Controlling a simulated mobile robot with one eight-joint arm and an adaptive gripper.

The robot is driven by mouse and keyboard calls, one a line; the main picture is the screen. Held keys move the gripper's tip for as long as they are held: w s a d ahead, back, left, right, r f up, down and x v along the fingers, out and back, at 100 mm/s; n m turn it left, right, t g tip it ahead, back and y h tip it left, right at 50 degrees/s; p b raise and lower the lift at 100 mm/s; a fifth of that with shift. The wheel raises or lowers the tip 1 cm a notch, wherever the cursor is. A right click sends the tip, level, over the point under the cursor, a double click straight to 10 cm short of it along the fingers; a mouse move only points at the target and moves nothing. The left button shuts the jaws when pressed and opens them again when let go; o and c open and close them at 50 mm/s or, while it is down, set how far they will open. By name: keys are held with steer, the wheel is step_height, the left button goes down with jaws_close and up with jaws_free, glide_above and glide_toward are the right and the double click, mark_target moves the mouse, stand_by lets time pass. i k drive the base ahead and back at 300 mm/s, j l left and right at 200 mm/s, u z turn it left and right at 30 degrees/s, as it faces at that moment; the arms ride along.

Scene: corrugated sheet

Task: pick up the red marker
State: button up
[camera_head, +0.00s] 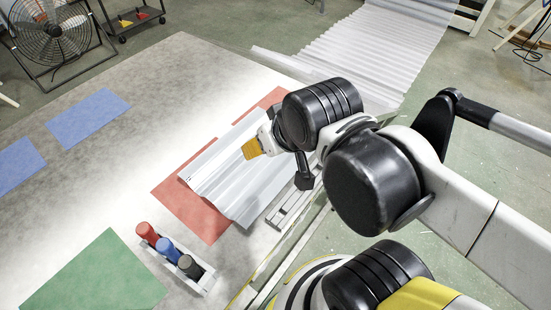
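The red marker (147,233) stands upright in a white holder (207,281) at the lower left, beside a blue marker (168,250) and a dark marker (190,266). Only its thick upper part shows clearly. My gripper (268,142) is above a white corrugated sheet (222,178), to the upper right of the markers and well apart from them. A yellow part (252,149) shows at its end; I cannot tell whether it belongs to the gripper. The fingers are too small and partly hidden, so their opening cannot be told.
The corrugated sheet lies over a red mat (193,214). A green mat (95,277) lies left of the holder, with blue mats (88,117) farther back. A larger stack of clear corrugated sheets (345,50) is behind. The table (120,185) between the mats is clear.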

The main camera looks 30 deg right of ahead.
mark_target(145, 230)
steer(key=u, duration=1.3)
steer(key=j+z, duration=0.5)
steer(key=j, duration=0.15)
